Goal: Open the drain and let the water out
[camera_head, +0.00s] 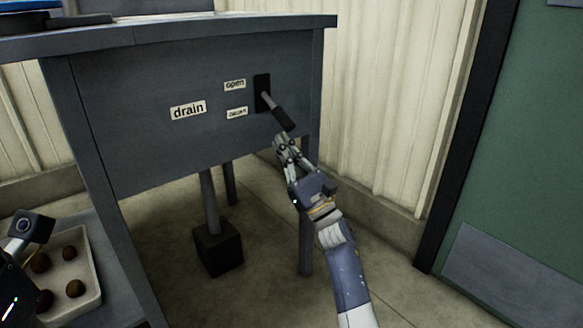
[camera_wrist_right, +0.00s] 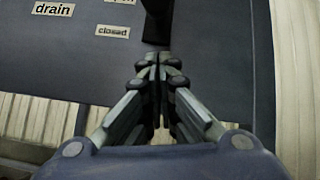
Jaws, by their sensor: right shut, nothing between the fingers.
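The drain lever (camera_head: 277,112) has a dark grip and comes out of a black slot plate (camera_head: 262,92) on the front of the grey tank (camera_head: 150,95). It slants down and to the right. Labels beside it read "drain" (camera_head: 188,110), "open" (camera_head: 235,85) above and "closed" (camera_head: 237,113) below. My right gripper (camera_head: 281,141) is shut and empty just below the lever's end. In the right wrist view the lever (camera_wrist_right: 157,22) is dark, just beyond the shut fingertips (camera_wrist_right: 160,62); I cannot tell whether they touch. My left gripper is not clearly seen.
A grey pipe (camera_head: 210,200) runs from the tank down to a dark box (camera_head: 218,248) on the floor. A white tray (camera_head: 88,265) with several potatoes is at lower left. A green door (camera_head: 530,150) stands at right. The floor right of the tank is free.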

